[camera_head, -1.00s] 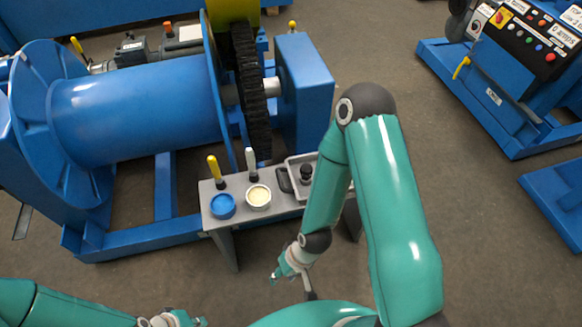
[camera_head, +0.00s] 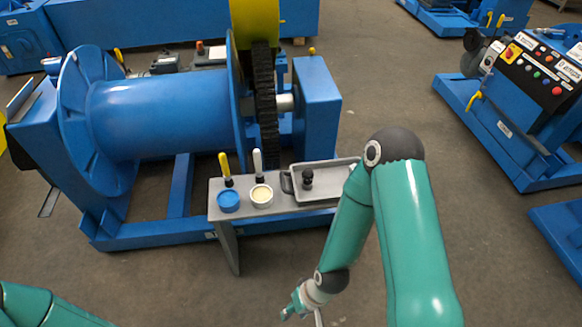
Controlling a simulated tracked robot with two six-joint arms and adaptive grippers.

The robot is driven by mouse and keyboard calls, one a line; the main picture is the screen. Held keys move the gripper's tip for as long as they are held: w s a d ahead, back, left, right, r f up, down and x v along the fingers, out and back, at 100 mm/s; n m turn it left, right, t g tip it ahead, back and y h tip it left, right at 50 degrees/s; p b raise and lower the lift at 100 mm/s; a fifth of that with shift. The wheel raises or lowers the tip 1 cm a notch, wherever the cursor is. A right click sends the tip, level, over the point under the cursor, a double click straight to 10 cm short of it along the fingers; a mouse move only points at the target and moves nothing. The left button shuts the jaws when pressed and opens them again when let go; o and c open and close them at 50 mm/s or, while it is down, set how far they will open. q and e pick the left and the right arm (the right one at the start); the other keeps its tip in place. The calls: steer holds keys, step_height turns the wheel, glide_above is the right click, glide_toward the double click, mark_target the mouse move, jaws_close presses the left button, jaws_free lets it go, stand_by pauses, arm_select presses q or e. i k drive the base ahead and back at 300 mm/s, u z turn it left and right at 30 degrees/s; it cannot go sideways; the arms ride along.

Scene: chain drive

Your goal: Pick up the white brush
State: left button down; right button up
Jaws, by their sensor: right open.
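The white brush (camera_head: 257,163) stands upright on the grey bench (camera_head: 225,213), its dark end down, behind an open tub with cream contents (camera_head: 261,195). A yellow-handled brush (camera_head: 225,168) stands to its left, behind a blue tub (camera_head: 228,201). My right gripper (camera_head: 291,308) is open and empty, low in front of the bench and apart from the brush. It shows small near the bottom edge. My left gripper is out of view; only a piece of my left arm shows at the lower left.
A grey tray (camera_head: 325,182) with a dark knobbed object sits on the bench's right part. Behind the bench stand a big blue drum (camera_head: 165,112) and a dark chain wheel (camera_head: 265,105). A blue control console (camera_head: 510,110) is at the right. The floor in front is clear.

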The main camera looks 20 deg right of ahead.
mark_target(259, 179)
steer(key=z, duration=5.7)
steer(key=k, duration=1.25)
steer(key=u, duration=5.85)
